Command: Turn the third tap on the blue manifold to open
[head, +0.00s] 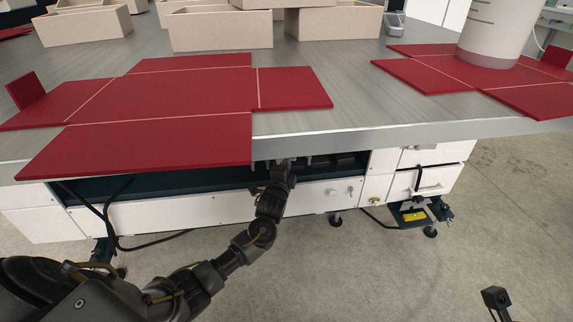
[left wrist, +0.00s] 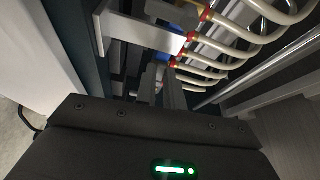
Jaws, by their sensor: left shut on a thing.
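The blue manifold (left wrist: 184,16) shows in part at the top of the left wrist view, with red and yellow fittings (left wrist: 191,37) and grey tap handles along it. In the head view the table hides it. My left gripper (head: 285,163) reaches under the table's front edge. In the left wrist view its fingers (left wrist: 162,85) point up at the row of taps, closed on what looks like a grey tap handle. The held part is mostly hidden between the fingers, and I cannot tell which tap in the row it is. My right gripper is not in view.
Cream hoses (left wrist: 245,35) curve right from the fittings. A white plate (left wrist: 135,30) stands close to the left of the fingers. The table edge (head: 330,143) lies over my left gripper, with red box blanks (head: 165,95) on top. A white drawer front (head: 328,195) is below.

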